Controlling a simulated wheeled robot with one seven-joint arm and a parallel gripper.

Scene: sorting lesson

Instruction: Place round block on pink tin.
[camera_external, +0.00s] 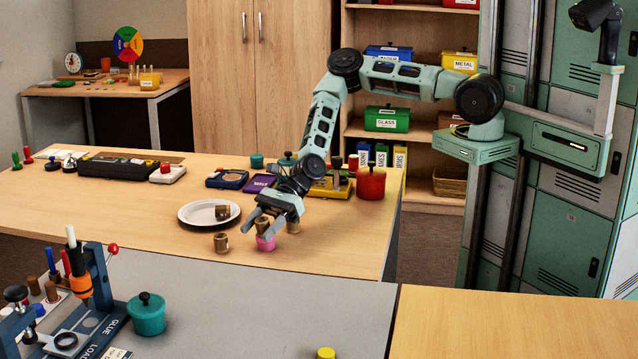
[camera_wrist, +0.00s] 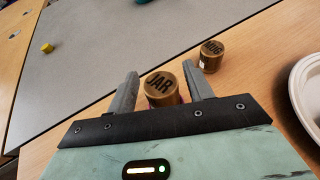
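A brown round block (camera_external: 263,226) stands upright on the pink tin (camera_external: 266,242) near the table's front edge. In the wrist view, this round block (camera_wrist: 163,88) has the word JAR on its top. A sliver of the pink tin shows below it. My gripper (camera_wrist: 160,86) is open, with one finger on each side of the block and a small gap at each side. In the external view, my gripper (camera_external: 256,224) reaches down over the block and tin and partly hides them.
A brown block (camera_external: 221,242) stands left of the tin; in the wrist view a labelled brown block (camera_wrist: 211,56) is right of the gripper. Another brown block (camera_external: 293,226) is right of the tin. A white plate (camera_external: 190,213) holds a brown piece. A red pot (camera_external: 371,184) stands farther back.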

